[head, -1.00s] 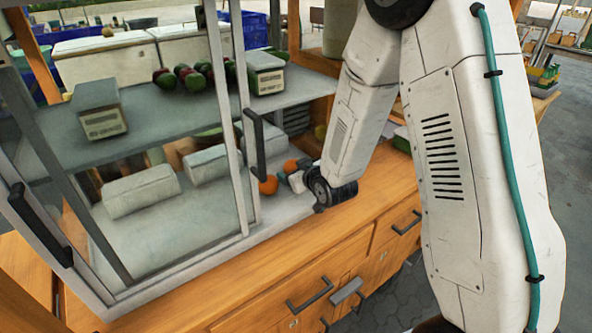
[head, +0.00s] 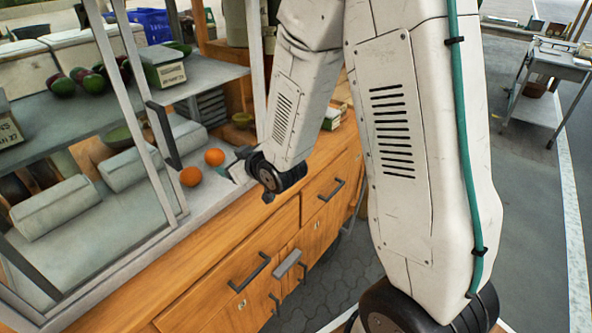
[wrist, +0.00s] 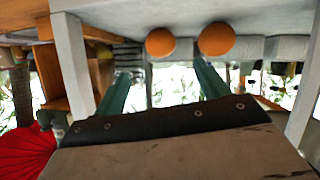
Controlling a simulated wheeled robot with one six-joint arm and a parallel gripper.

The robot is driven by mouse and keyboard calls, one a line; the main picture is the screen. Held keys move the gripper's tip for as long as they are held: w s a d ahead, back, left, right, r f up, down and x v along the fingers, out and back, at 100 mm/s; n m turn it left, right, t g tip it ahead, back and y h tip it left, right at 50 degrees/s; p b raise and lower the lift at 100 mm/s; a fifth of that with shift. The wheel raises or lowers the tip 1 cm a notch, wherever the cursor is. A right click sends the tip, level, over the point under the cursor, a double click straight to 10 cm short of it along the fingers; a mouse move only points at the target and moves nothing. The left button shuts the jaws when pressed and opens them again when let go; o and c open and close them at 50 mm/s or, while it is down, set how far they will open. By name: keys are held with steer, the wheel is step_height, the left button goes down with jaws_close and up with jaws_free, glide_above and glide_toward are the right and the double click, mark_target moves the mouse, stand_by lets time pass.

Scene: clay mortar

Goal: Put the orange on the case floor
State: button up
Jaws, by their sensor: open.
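Two oranges rest close together on the grey case floor (head: 130,238) near its open right end. The nearer orange (head: 191,177) is at the left; the farther orange (head: 214,157) is nearer my gripper. The wrist view shows both, one orange (wrist: 160,42) left and one orange (wrist: 216,39) right, near the top. My gripper (wrist: 160,72) is open, its two green fingers apart with nothing between them. In the head view my gripper (head: 238,166) is just right of the oranges, apart from them, its fingers partly hidden by my wrist.
The case has a framed glass front with a black handle (head: 163,135). A shelf (head: 75,125) above the floor holds dark fruit (head: 90,78) and a labelled box (head: 163,65). Grey bolsters (head: 68,206) lie inside. The wooden cabinet (head: 235,250) has protruding drawer handles.

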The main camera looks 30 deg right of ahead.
steer(key=s+d+r+m+g+h, duration=0.35)
steer(key=s+r+g, duration=0.25)
steer(key=s+r, duration=0.55)
steer(key=s+r+g, duration=0.2)
steer(key=s+g, duration=0.1)
steer(key=s, duration=0.8)
steer(key=s+r+g, duration=0.2)
steer(key=s+g, duration=0.1)
steer(key=s, duration=0.9)
steer(key=shift+s+d+m+y, duration=0.2)
steer(key=shift+d+m+y, duration=0.1)
steer(key=shift+m+y, duration=0.15)
steer(key=shift+r, duration=0.1)
